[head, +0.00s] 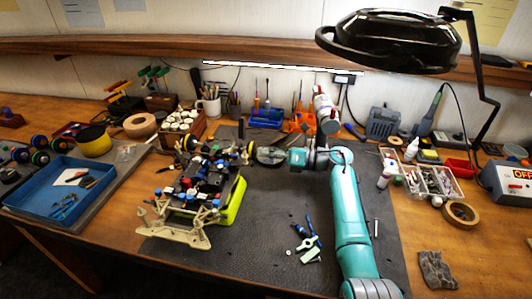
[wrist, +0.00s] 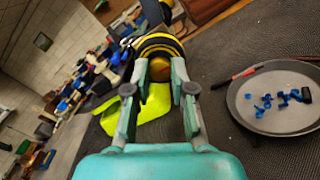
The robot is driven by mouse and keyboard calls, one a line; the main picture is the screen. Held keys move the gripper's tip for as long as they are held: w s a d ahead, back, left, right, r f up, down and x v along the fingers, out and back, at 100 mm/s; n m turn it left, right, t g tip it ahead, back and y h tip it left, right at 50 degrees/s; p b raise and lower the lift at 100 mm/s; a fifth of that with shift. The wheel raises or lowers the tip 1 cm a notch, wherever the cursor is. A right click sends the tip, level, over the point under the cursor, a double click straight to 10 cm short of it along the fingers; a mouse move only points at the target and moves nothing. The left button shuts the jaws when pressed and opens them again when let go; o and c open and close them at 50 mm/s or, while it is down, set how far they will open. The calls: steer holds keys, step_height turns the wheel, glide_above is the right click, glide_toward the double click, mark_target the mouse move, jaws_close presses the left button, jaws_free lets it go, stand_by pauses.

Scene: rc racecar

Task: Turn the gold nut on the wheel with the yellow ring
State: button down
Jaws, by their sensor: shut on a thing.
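The wheel with the yellow ring (wrist: 160,44) is at the top middle of the wrist view, a black tyre with yellow bands. The gold nut (wrist: 158,69) sits at its hub. My gripper (wrist: 160,75) has its two fingers on either side of the nut and is shut on it. The fingers partly cover the wheel's lower sides. In the head view the RC car (head: 205,180), with blue, red and black parts on its chassis, stands on the dark mat, and my arm reaches in from its right. The nut is too small to make out there.
A round grey dish (wrist: 275,98) with small blue parts lies right of my gripper in the wrist view. A lime-green body part (wrist: 153,108) is below the wheel. Blue and pale green tools (head: 308,243) lie on the mat. A black lamp (head: 392,42) overhangs the back right.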

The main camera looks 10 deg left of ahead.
stand_by(0.4)
steer(key=c, duration=1)
jaws_free()
steer(key=shift+o, duration=0.2)
